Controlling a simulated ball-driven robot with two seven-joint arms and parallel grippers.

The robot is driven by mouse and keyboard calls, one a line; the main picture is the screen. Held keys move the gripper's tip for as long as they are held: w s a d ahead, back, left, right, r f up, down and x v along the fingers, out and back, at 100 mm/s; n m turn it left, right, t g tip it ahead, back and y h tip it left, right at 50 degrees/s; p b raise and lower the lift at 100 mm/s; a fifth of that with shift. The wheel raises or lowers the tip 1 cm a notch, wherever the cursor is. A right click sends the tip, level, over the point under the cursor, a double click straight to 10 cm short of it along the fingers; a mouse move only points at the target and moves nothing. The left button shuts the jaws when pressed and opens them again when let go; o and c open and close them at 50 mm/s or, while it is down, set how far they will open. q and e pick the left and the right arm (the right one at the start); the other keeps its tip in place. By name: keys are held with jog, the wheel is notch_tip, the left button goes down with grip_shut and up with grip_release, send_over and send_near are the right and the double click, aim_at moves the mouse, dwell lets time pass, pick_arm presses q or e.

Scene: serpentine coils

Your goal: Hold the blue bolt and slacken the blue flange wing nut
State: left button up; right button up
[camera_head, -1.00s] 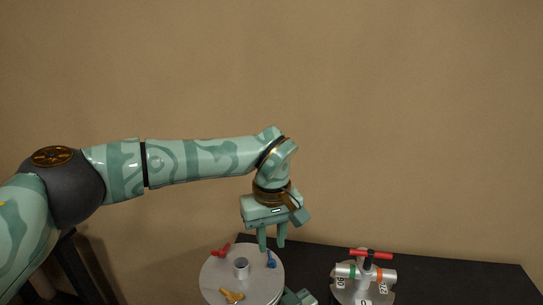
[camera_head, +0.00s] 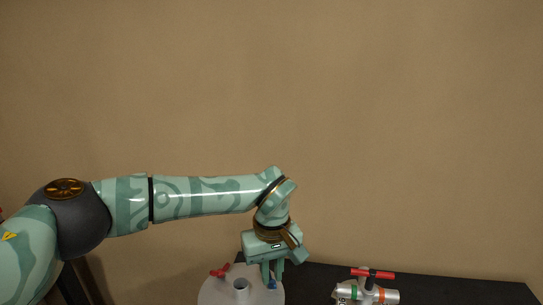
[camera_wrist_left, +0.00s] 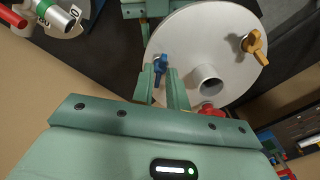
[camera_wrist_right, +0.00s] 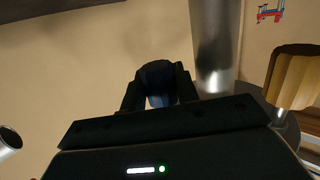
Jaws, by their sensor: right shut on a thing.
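The blue flange wing nut (camera_head: 272,284) sits near the edge of a round grey plate (camera_head: 215,292). In the left wrist view the blue wing nut (camera_wrist_left: 159,66) stands between the fingertips of my left gripper (camera_wrist_left: 160,75), which are apart on either side of it. In the head view my left gripper (camera_head: 272,278) points down at the nut. In the right wrist view my right gripper (camera_wrist_right: 158,88) is shut on the blue bolt (camera_wrist_right: 159,101), under the plate. The scene there is dark and the bolt is partly hidden by a dark end.
The plate also carries a red wing nut (camera_head: 219,272), a yellow wing nut (camera_wrist_left: 254,45) and a central tube (camera_head: 241,285). A valve with a red handle (camera_head: 372,273) stands to the right on a dark table (camera_head: 440,290). A metal column (camera_wrist_right: 215,45) is close to my right gripper.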

pick_arm(q)
grip_shut()
jog(key=n, duration=0.4)
jog(key=shift+n, duration=0.4)
jog(key=n, duration=0.3)
jog(key=shift+f+n, duration=0.1)
jog(key=shift+n, duration=0.8)
